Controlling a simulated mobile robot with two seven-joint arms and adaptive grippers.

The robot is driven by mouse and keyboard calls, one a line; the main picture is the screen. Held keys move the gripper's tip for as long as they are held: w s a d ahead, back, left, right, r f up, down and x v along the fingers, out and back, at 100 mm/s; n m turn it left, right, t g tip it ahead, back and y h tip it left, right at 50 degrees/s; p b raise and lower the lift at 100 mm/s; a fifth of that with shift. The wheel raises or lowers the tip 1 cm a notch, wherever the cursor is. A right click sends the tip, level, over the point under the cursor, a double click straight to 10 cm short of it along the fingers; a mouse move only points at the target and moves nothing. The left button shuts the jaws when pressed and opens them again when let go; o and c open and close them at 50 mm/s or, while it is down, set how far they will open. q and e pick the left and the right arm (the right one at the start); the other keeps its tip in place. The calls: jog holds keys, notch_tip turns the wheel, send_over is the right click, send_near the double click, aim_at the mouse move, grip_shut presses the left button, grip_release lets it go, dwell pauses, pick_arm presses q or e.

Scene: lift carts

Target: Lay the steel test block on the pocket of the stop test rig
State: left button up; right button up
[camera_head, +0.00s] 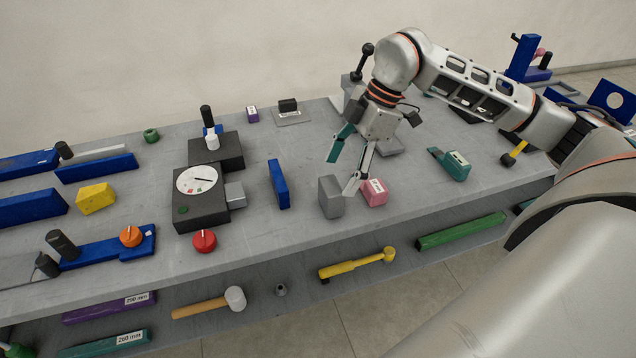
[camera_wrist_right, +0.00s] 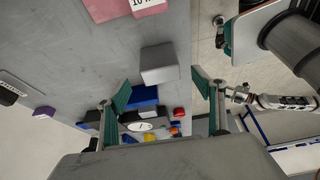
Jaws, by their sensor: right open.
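A plain grey block (camera_head: 330,197), which looks like the steel test block, stands upright near the front edge of the bench. In the right wrist view the grey block (camera_wrist_right: 158,63) shows ahead of and between the fingers. My right gripper (camera_head: 342,176) is open and empty just above and behind the block, one finger close to it; I cannot tell whether they touch. A black unit with a white dial (camera_head: 200,195), possibly the stop test rig, stands to the left, with a small grey part (camera_head: 235,195) on its right side. I cannot clearly make out a pocket. My left gripper is not in view.
A pink labelled block (camera_head: 374,192) sits close right of the grey block. A blue upright plate (camera_head: 278,185) stands between the block and the dial unit. A teal tool (camera_head: 450,163) lies to the right. A lower shelf holds a yellow tool (camera_head: 357,263) and a mallet (camera_head: 234,299).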

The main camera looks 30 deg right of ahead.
aim_at(336, 184)
jog(key=shift+a+f, duration=0.15)
jog(key=shift+f, duration=0.15)
jog(key=shift+s+a+f, duration=0.2)
jog(key=shift+a+f, duration=0.1)
jog(key=shift+f, duration=0.4)
jog(key=shift+w+f, duration=0.1)
jog(key=shift+f, duration=0.15)
jog(key=x, duration=0.4)
jog(key=shift+w+f+b, duration=0.15)
jog(key=shift+b, duration=0.15)
jog(key=shift+w+f, duration=0.1)
jog(key=shift+f, duration=0.25)
jog(key=shift+r, duration=0.1)
jog(key=c, duration=1.7)
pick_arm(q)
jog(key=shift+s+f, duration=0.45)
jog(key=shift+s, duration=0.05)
pick_arm(e)
jog(key=shift+r, duration=0.1)
